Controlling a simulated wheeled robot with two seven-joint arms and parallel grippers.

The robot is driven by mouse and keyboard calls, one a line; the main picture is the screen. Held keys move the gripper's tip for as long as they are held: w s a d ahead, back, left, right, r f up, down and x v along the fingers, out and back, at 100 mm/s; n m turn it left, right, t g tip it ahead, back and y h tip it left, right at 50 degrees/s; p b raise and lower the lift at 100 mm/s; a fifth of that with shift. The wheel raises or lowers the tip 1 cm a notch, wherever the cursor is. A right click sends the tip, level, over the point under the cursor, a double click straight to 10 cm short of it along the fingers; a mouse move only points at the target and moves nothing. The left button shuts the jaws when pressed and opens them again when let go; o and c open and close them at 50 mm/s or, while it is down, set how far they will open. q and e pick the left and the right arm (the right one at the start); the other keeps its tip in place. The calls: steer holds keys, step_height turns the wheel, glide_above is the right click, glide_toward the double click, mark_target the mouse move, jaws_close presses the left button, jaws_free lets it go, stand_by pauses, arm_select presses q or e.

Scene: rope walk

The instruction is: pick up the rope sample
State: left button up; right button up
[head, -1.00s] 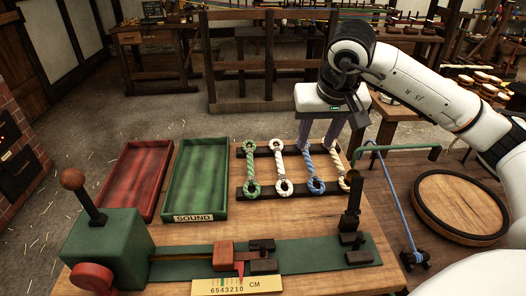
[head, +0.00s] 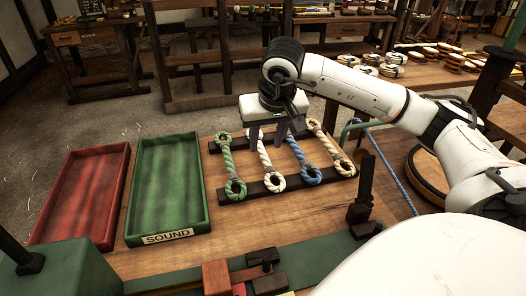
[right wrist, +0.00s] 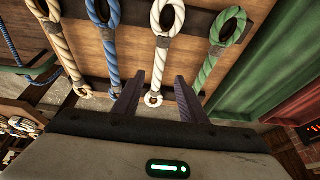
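Four rope samples with looped ends lie side by side on a dark rack: green (head: 228,160), white (head: 267,157), blue-and-white (head: 298,152) and tan (head: 324,142). My right gripper (head: 268,137) is open and empty at the far end of the white sample. In the right wrist view, the fingers of my right gripper (right wrist: 157,100) stand apart on either side of the white sample (right wrist: 159,65), touching nothing that I can see. The green sample (right wrist: 217,55) and blue sample (right wrist: 109,45) lie outside the fingers. My left gripper is out of view.
A green tray (head: 134,205) marked SOUND and a red tray (head: 37,215) stand left of the rack (head: 208,147). A green and dark device (head: 310,262) runs along the bench's near side. A dark post (head: 365,185) stands right of the rack, near a blue cord (head: 393,170).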

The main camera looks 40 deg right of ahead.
mark_target(264, 153)
steer(key=x, duration=0.5)
steer(key=shift+w+d+f, duration=0.1)
steer(key=shift+d, duration=0.1)
jaws_close()
